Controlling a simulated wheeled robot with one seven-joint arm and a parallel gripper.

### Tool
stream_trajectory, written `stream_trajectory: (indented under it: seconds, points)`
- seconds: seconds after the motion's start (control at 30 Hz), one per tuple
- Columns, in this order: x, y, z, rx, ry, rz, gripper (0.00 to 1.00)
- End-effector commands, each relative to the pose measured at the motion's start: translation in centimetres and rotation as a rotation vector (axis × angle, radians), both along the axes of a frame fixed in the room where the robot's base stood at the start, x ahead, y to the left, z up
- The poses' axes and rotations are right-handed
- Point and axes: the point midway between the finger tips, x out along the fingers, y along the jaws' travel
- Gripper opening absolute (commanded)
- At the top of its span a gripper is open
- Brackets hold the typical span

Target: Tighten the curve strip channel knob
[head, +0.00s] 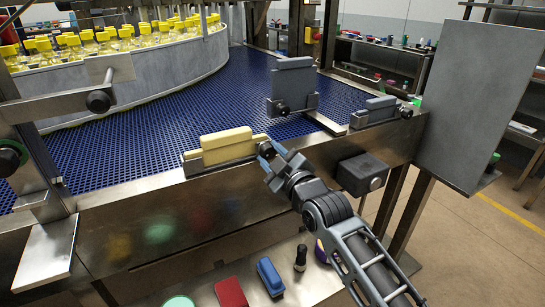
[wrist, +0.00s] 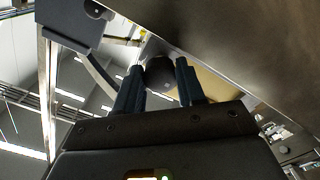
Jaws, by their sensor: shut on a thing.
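A yellow block-like strip (head: 226,143) sits in a grey metal channel (head: 195,166) on the near edge of the conveyor frame. My gripper (head: 268,157) reaches the right end of this channel, with its blue fingers at the dark knob there. In the wrist view, my gripper (wrist: 159,80) has its two fingers on either side of a round dark knob (wrist: 159,70), shut on it. The fingers partly hide the knob in the head view. No label shows which channel is the curve strip one.
Grey blocks stand in channels with dark knobs farther right, a tall one (head: 292,80) and a low one (head: 380,103). A dark box (head: 362,174) hangs below the rail, close to my arm. A grey panel (head: 474,105) stands at right. A shelf below holds a blue block (head: 270,276) and a red one (head: 230,292).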

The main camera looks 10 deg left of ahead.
Motion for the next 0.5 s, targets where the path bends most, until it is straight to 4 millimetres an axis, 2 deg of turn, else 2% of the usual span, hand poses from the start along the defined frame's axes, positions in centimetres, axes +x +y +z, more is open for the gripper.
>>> stream_trajectory:
  seconds: [0.27, 0.5]
  points:
    - [-0.07, 0.09, -0.32, 0.125, 0.085, 0.000, 0.09]
    - [-0.13, 0.21, -0.31, 0.305, 0.206, 0.001, 0.09]
